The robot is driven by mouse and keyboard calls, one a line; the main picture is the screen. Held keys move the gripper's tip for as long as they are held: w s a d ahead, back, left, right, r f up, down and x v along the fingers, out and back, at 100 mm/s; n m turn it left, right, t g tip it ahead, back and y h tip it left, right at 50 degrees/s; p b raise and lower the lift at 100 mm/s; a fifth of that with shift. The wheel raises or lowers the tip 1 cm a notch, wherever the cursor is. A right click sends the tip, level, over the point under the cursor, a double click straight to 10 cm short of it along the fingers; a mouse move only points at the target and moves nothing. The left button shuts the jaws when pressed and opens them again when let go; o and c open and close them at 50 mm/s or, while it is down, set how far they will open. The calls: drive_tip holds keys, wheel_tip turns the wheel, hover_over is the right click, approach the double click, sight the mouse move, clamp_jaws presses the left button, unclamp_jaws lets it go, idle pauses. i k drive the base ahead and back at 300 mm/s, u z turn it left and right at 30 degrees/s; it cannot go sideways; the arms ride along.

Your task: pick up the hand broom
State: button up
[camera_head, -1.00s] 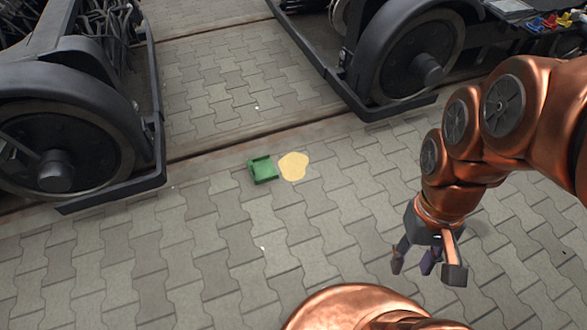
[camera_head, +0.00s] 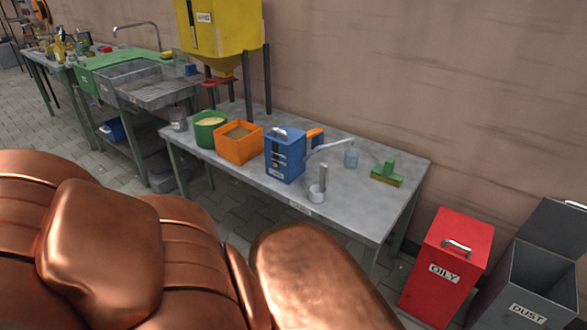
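The hand broom (camera_head: 387,174) has a green body and handle and yellowish bristles. It lies on the right end of a grey metal table (camera_head: 346,217), bristles down. My gripper is out of the picture; only large copper-coloured parts of my own body fill the lower left. I cannot see whether my gripper holds anything.
A red OILY bin (camera_head: 445,267) and a grey DUST bin (camera_head: 528,291) stand right of the table. A sink (camera_head: 150,85) is further left.

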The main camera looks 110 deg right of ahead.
sight(386, 174)
drive_tip(key=z, duration=5.85)
drive_tip(key=i, duration=1.65)
drive_tip(key=u, duration=2.2)
